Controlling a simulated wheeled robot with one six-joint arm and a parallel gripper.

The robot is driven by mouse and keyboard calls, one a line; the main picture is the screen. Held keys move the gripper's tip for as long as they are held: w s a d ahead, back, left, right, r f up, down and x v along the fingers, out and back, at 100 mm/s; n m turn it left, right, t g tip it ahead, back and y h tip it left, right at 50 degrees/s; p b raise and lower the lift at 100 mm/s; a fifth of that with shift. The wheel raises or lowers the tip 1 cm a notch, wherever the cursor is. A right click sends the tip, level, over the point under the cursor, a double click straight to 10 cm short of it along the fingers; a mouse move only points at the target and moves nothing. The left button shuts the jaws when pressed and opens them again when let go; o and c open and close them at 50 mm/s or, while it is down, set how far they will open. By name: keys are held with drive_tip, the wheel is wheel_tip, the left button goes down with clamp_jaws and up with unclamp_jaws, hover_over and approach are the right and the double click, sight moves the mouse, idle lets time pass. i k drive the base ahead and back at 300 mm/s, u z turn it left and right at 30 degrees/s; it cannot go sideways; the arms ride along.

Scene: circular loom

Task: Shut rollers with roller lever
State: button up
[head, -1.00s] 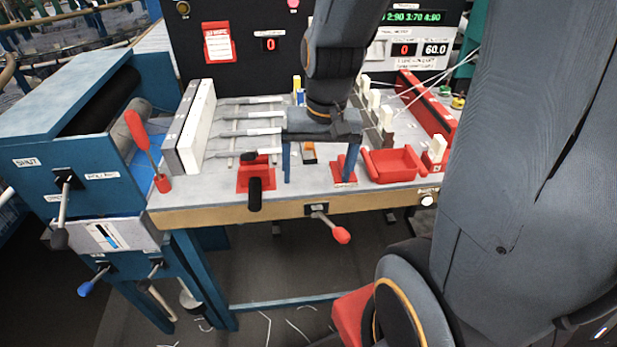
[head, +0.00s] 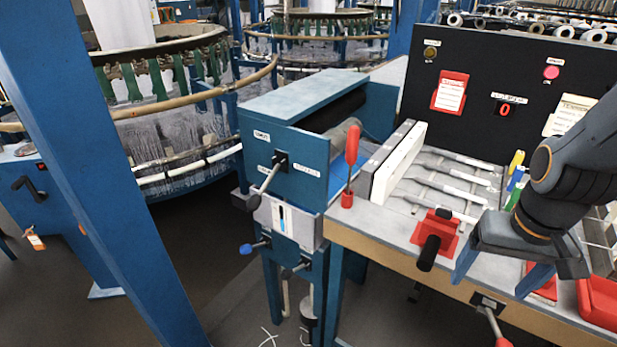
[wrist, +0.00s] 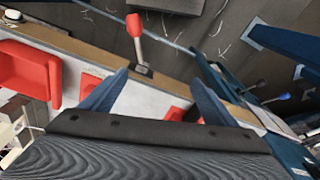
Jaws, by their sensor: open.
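The roller lever (head: 267,180) is a grey rod with a dark knob, on a black plate on the front of the blue roller housing (head: 290,150). It slants down and left from its pivot. White labels sit around it, too small to read surely. A dark roller (head: 338,112) and a grey roller (head: 343,135) show in the housing; their gap cannot be judged. My gripper (head: 501,277) is open and empty above the table's front part, well right of the lever. The wrist view shows the spread fingers (wrist: 158,78) over the table edge.
An upright red-handled lever (head: 351,165) and a black-handled red block (head: 433,240) stand between my gripper and the housing. A blue-knobbed lever (head: 254,246) is below. A blue post (head: 95,170) rises at left. The floor before the housing looks clear.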

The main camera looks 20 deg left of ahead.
sight(255, 202)
drive_tip(key=z, duration=0.05)
drive_tip(key=k, duration=0.75)
drive_tip(key=u, duration=0.85)
drive_tip(key=i, duration=0.5)
drive_tip(key=z, duration=0.05)
